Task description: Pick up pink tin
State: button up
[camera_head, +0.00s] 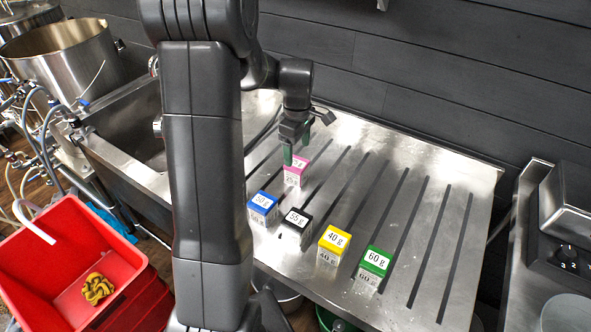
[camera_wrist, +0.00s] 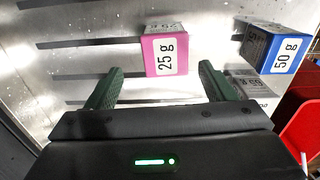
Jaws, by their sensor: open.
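The pink tin (camera_head: 292,176), labelled 25 g, stands on the grooved steel drainboard behind the blue tin. In the wrist view the pink tin (camera_wrist: 150,56) lies just beyond my fingertips, roughly between their lines. My gripper (camera_head: 294,158) has green fingers and hangs right at the pink tin, partly covering its top. In the wrist view my gripper (camera_wrist: 160,80) is open, with nothing between the fingers. Whether a finger touches the tin cannot be told.
The blue 50 g tin (camera_head: 262,208), black 55 g tin (camera_head: 295,228), yellow 40 g tin (camera_head: 333,246) and green 60 g tin (camera_head: 374,267) stand nearby on the drainboard (camera_head: 440,200). A sink (camera_head: 130,125) lies left. A red bin (camera_head: 60,250) stands at lower left. The drainboard's right side is clear.

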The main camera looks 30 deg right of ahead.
aim_at(297, 163)
jog(key=shift+f, duration=0.95)
jog(key=shift+s+a+f+p, duration=0.15)
jog(key=shift+f+p, duration=0.1)
jog(key=shift+f, duration=1.15)
jog(key=shift+s+a+f+p, duration=0.1)
jog(key=shift+s+f+p, duration=0.1)
jog(key=shift+f, duration=1.15)
jog(key=shift+c, duration=0.3)
jog(key=c, duration=1.1)
